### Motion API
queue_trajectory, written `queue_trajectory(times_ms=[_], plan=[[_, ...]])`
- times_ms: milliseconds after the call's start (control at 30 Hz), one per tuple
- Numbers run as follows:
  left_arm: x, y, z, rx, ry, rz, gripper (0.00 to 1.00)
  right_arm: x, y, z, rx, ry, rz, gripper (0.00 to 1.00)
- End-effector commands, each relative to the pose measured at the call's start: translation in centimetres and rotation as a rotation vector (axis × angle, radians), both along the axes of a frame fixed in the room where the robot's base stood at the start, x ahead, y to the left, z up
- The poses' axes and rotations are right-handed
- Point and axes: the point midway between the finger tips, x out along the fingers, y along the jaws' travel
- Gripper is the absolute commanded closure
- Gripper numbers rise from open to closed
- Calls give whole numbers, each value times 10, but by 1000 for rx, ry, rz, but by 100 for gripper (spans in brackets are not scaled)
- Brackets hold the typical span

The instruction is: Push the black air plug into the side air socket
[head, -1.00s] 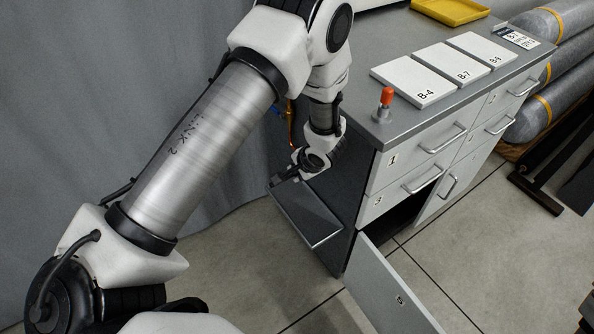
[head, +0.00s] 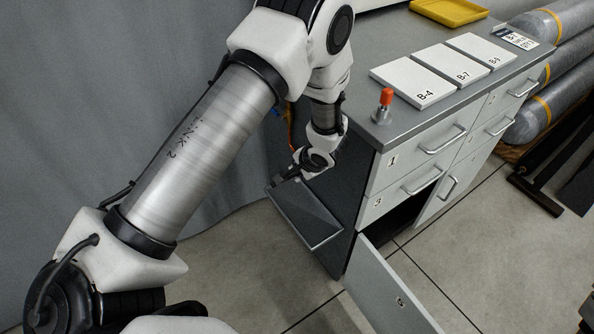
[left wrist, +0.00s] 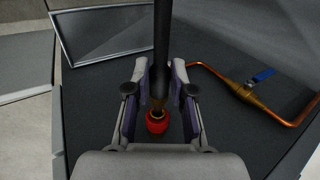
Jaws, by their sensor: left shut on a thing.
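In the left wrist view, my left gripper (left wrist: 161,82) is shut on the black air plug (left wrist: 161,62), with one finger on each side. A black hose or stem runs from the plug to the top of the picture. A brass-coloured tip shows at the plug's lower end. It points at a red ring (left wrist: 156,123), seemingly the side air socket, on the dark side panel. I cannot tell whether tip and ring touch. In the head view, my left gripper (head: 285,176) is beside the cabinet's left side, and the plug is too small to make out. My right gripper is not in view.
A copper pipe with a blue valve handle (left wrist: 263,76) runs right of the gripper. A framed shelf (head: 318,236) juts out below it. The grey cabinet (head: 374,170) has an open lower door (head: 385,290). An orange-capped item (head: 386,98) stands on its top corner.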

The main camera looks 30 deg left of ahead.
Motion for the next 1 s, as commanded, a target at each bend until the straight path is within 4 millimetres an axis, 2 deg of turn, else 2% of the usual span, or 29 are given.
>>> queue_trajectory(times_ms=[967,1000], plan=[[23,-10,1,-1,-2,-1,100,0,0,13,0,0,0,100],[24,-10,1,-1,-2,-1,74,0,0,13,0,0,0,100]])
